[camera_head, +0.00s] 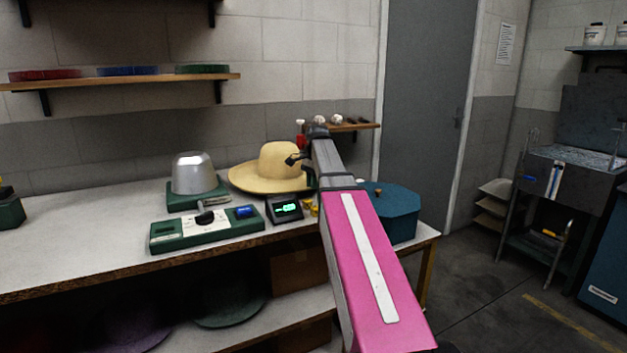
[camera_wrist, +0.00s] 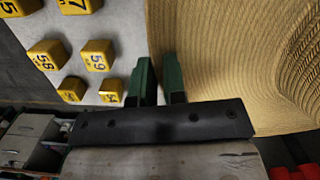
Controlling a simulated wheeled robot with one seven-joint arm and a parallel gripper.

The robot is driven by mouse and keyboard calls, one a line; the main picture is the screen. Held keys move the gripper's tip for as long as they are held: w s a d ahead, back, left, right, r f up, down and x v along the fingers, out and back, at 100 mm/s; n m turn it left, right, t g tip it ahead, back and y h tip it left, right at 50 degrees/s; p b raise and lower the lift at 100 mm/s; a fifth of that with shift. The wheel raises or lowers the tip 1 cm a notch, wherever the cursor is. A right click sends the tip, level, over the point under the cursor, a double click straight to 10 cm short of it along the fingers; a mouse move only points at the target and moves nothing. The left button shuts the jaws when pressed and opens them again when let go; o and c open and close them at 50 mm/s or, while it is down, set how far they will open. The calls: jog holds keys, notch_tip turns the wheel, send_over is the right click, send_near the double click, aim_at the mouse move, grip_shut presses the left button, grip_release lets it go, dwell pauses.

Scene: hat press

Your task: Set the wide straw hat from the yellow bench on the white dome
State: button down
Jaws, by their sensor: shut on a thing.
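The wide straw hat (camera_head: 278,163) is crown up at the back of the bench (camera_head: 95,205), right of a dome. It fills the right of the wrist view (camera_wrist: 220,60). I cannot tell whether its brim touches the bench. The only dome (camera_head: 193,174) in view looks silvery grey and stands bare on a green base. My gripper (camera_head: 305,172) is at the hat's right side, partly hidden by my arm. In the wrist view its green fingers (camera_wrist: 159,82) are close together at the brim's edge, shut on the brim.
A green control panel (camera_head: 207,231) and a small display (camera_head: 285,209) stand in front of the dome and hat. Yellow numbered blocks (camera_wrist: 97,56) lie beside the gripper. A blue lidded box (camera_head: 395,212) stands at the bench's right end. A wall shelf (camera_head: 125,82) hangs above.

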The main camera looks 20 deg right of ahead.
jog(key=shift+f, duration=1.05)
dwell(0.5)
jog(key=c, duration=1.1)
grip_release()
